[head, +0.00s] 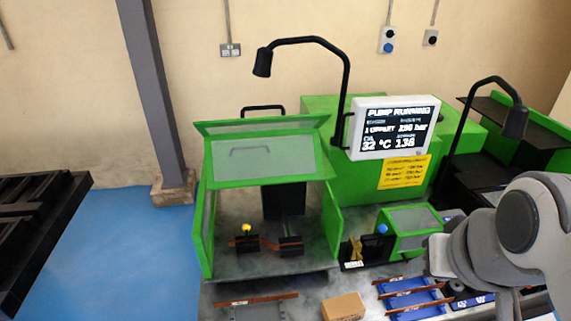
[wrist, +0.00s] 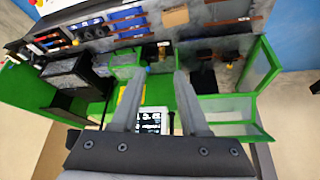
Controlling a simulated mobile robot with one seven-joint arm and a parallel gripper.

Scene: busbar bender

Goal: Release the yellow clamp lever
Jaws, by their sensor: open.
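The yellow clamp lever shows as a round yellow knob (head: 246,228) on a black clamp block (head: 246,244) inside the green guarded bay, in the head view. A copper bar (head: 268,241) lies across the clamp block and a second black block. The knob looks upright, but its exact angle is too small to tell. In the wrist view the picture is turned over, and the bay (wrist: 262,68) is at the right. My gripper (wrist: 162,72) is open, with nothing between its fingers, away from the lever. Its fingers are out of the head view, where my arm is at the right.
The bay has green side panels (head: 203,235) and a raised clear guard (head: 262,158) above. A smaller green station with a blue knob (head: 382,229) stands to its right. A lamp (head: 263,62) arches overhead. A cardboard box (head: 343,306) and blue trays (head: 410,299) lie in front.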

